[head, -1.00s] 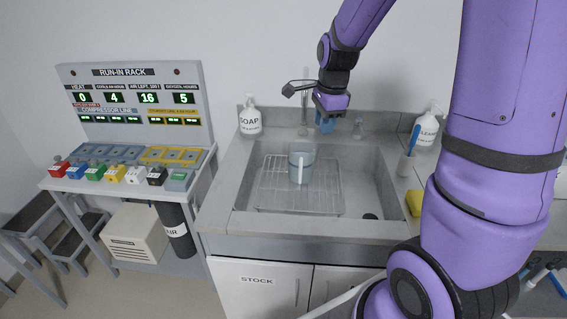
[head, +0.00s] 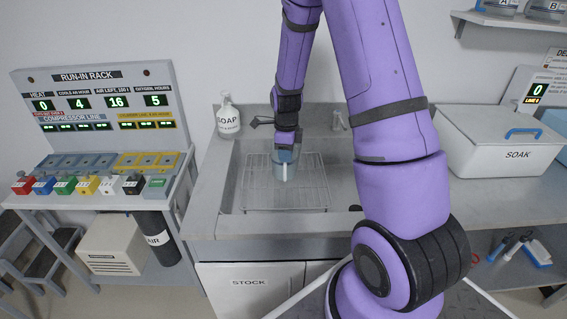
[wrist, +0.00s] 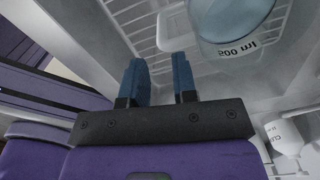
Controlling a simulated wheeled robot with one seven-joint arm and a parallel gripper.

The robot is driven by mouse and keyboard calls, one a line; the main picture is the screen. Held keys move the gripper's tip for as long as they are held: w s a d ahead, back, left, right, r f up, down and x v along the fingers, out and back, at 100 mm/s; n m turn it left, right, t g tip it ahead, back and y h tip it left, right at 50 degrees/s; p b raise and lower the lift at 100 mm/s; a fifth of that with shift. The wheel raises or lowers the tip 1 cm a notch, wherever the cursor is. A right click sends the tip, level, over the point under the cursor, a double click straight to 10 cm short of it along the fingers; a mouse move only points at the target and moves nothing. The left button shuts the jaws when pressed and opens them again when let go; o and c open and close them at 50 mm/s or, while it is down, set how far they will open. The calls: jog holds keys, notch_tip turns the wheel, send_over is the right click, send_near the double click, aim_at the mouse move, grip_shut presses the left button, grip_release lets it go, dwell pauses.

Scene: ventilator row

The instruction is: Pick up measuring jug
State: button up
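The measuring jug (head: 283,172) is a clear, bluish cylinder with a pale upright handle, standing on the wire rack in the sink. In the wrist view the jug (wrist: 232,22) is at the top right, with "500 ml" on its side and its pale handle (wrist: 174,28) to its left. My gripper (head: 286,152) is at the jug's top in the head view and hides part of it. In the wrist view my gripper's two blue fingers (wrist: 159,64) are apart with nothing between them. The handle lies just beyond the right finger.
The sink's wire rack (head: 310,195) lies under the jug. A white SOAK bin (head: 500,140) is on the right counter. The run-in rack (head: 100,110) is at left.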

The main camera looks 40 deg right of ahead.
aim_at(285, 165)
jog(key=shift+w+f, duration=0.15)
jog(key=shift+f, duration=1.2)
jog(key=shift+w+f, duration=0.1)
jog(key=shift+f, duration=1.25)
grip_shut()
